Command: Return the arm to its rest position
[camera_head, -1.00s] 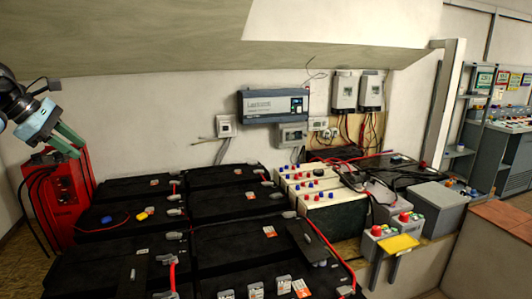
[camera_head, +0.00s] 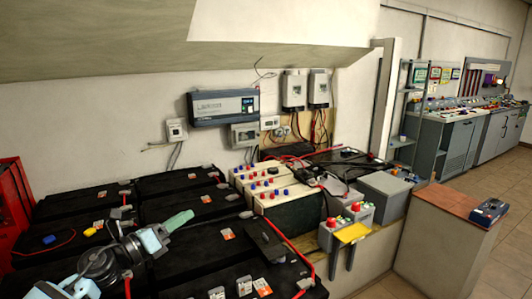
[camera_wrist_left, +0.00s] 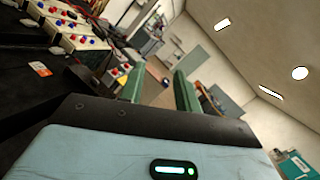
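My left gripper (camera_head: 178,220) reaches in from the lower left in the head view, above the black batteries. Its green fingers (camera_wrist_left: 157,88) show in the left wrist view, spread apart with nothing between them. The gripper is tilted, and the arm's light blue and dark links show behind it. My right gripper is in neither view.
Black batteries (camera_head: 205,203) with red cables fill the lower left. White batteries (camera_head: 270,185) with red and blue caps stand beyond. A red cabinet (camera_head: 10,205) is at the left edge. A multimeter (camera_head: 488,211) lies on a brown-topped block (camera_head: 445,200). Floor is free at right.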

